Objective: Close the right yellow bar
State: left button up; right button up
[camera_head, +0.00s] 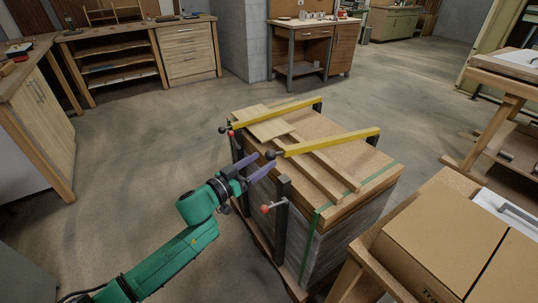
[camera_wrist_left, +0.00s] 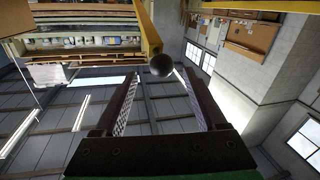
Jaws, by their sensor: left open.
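The right yellow bar (camera_head: 328,142) runs from a hinge post at the far right side of the press across its top. Its black ball knob (camera_head: 270,155) is at the near-left end, apparently above the front post (camera_head: 284,190). My left gripper (camera_head: 252,168) is open, its purple fingers close to that knob from below left. In the left wrist view the knob (camera_wrist_left: 161,65) and the bar (camera_wrist_left: 147,30) show near the gap between the fingertips of my left gripper (camera_wrist_left: 157,72); contact cannot be told. My right gripper is not in view.
The left yellow bar (camera_head: 275,114) lies across the press behind. Wooden boards (camera_head: 310,157) and a green-strapped stack (camera_head: 335,240) sit under the bars. A red-knobbed lever (camera_head: 265,209) juts from the front post. A cardboard box (camera_head: 440,240) stands at right. Floor at left is clear.

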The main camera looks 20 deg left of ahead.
aim_at(266, 157)
pick_arm(q)
jog(key=x, duration=0.5)
jog(key=shift+w+a+f, duration=0.1)
jog(key=shift+a+f, duration=0.05)
jog(key=c, duration=0.3)
grip_shut()
dwell(0.8)
